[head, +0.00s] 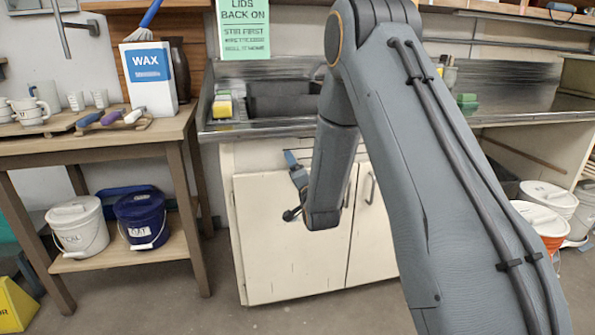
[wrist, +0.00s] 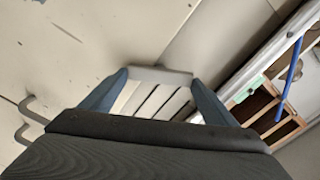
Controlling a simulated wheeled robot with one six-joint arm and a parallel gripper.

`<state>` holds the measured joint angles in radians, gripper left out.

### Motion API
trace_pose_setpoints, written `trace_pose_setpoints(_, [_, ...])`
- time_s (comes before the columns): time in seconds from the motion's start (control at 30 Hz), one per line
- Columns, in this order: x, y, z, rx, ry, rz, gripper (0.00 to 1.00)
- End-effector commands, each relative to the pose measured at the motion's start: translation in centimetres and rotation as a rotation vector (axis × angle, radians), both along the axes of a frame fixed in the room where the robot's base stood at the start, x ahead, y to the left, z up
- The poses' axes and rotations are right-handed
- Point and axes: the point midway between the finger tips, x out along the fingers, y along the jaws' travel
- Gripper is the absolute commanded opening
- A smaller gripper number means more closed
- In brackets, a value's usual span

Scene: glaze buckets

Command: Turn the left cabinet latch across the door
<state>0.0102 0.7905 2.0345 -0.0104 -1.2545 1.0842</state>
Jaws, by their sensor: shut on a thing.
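The cream cabinet under the sink has a left door (head: 275,260) and a right door (head: 371,240), both closed. My gripper (head: 296,160) is at the top of the left door, and my arm hides part of that door. In the wrist view, the blue-grey fingers of my gripper (wrist: 160,84) are either side of a pale grey latch bar (wrist: 160,74) and shut on it. The latch lies close against the cabinet front. Its pivot and exact angle to the door cannot be made out.
Two door handles (wrist: 42,107) show left in the wrist view. The steel sink counter (head: 225,127) juts out above the cabinet. A wooden table (head: 90,146) with a wax box (head: 149,80) stands left, and buckets (head: 540,215) stand right. The floor in front is clear.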

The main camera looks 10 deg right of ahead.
Motion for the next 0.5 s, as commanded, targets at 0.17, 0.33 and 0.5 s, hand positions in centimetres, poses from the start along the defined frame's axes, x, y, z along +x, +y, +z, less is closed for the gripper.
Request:
trace_pose_setpoints(0.17, [-0.05,-0.02,-0.16,0.160,0.001,0.000,0.59])
trace_pose_setpoints(0.33, [-0.05,-0.03,-0.23,0.292,0.001,0.000,0.59])
trace_pose_setpoints(0.5, [-0.05,-0.04,-0.29,0.394,0.001,0.001,0.59])
